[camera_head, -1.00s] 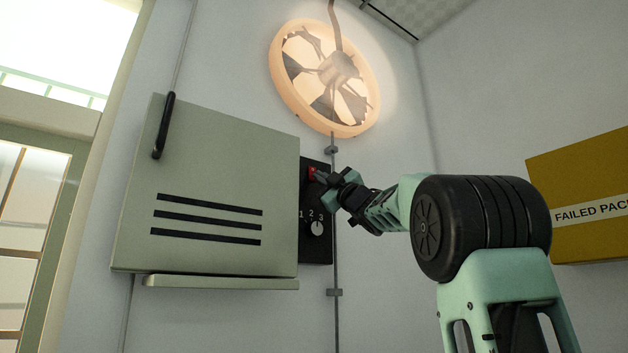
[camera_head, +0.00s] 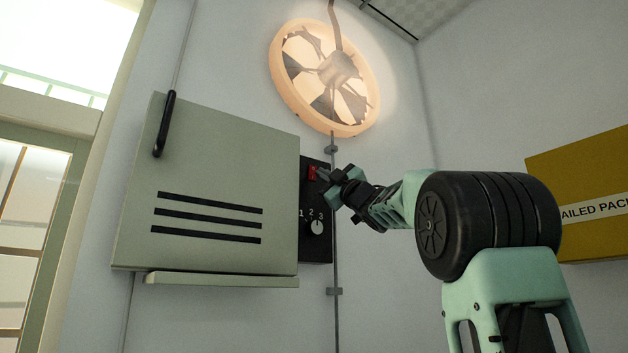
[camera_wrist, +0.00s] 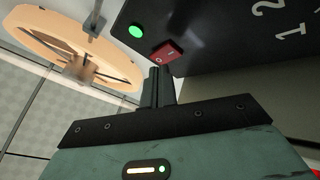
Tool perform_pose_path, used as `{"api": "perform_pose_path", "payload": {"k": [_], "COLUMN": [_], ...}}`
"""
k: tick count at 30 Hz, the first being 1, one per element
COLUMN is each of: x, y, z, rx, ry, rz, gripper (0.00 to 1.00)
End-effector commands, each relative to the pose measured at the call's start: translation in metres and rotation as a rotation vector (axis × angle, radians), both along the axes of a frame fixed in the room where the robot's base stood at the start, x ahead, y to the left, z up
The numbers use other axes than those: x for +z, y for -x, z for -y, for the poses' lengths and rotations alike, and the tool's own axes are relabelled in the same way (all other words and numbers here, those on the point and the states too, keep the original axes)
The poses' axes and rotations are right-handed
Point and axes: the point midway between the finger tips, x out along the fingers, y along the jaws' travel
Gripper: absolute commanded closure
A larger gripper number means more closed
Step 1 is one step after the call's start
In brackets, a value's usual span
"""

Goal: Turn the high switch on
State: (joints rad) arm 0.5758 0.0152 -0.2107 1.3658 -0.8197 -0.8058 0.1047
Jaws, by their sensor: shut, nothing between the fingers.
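The red switch (camera_head: 312,172) sits at the top of a black control panel (camera_head: 310,250) on the right side of a grey-green wall box. In the wrist view the red switch (camera_wrist: 167,52) shows a small mark on its face, and a green light (camera_wrist: 136,31) glows beside it on the panel. My gripper (camera_head: 322,174) is shut and empty, with its tips right at the switch. In the wrist view the shut fingers (camera_wrist: 160,75) end just below the switch; I cannot tell whether they touch it.
A dial (camera_head: 316,227) with numbers 1, 2, 3 is lower on the panel. The grey-green box (camera_head: 210,180) with a black lever (camera_head: 164,125) is left. A round lit fan (camera_head: 325,78) hangs above. A yellow box (camera_head: 580,195) is at right. A thin pipe runs down the wall.

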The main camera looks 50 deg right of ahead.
Motion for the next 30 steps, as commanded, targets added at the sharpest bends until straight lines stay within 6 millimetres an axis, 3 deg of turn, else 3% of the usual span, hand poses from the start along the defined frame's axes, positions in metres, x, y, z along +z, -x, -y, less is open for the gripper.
{"api": "perform_pose_path", "payload": {"k": [8, 24, 30], "x": [0.0, 0.006, 0.006], "y": [0.001, 0.045, 0.048], "z": [0.0, -0.011, -0.012], "rx": [0.0, 0.0, 0.001], "ry": [0.0, 0.001, -0.001], "rz": [0.0, 0.001, 0.0], "gripper": [1.0, 1.0, 1.0]}}
